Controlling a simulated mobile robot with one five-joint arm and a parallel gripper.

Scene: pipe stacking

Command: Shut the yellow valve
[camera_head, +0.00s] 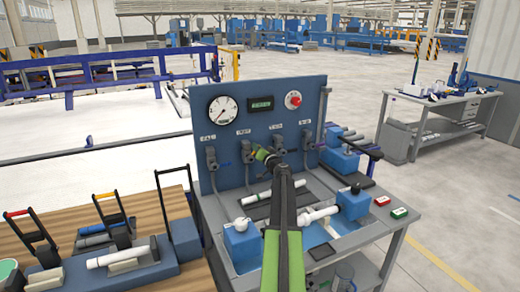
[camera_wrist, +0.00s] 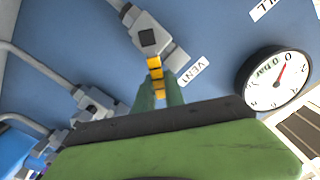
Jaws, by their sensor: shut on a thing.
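The yellow valve's handle (camera_wrist: 155,70) shows in the wrist view as a short yellow lever that reaches from a grey valve body (camera_wrist: 148,38) to my fingers. A "VENT" label (camera_wrist: 194,71) is beside it on the blue panel. My gripper (camera_wrist: 159,88) has its two green fingers shut around the lever's free end. In the head view, my gripper (camera_head: 264,156) is in front of the blue panel (camera_head: 262,86), at its row of grey valves. It hides the yellow lever there.
The panel carries a pressure gauge (camera_head: 223,110), a display (camera_head: 261,104) and a red knob (camera_head: 293,100). Another grey valve (camera_head: 210,157) sits left of my gripper. A white pipe piece (camera_head: 321,214) and blue blocks are on the bench below. A wooden table (camera_head: 160,222) with tools stands left.

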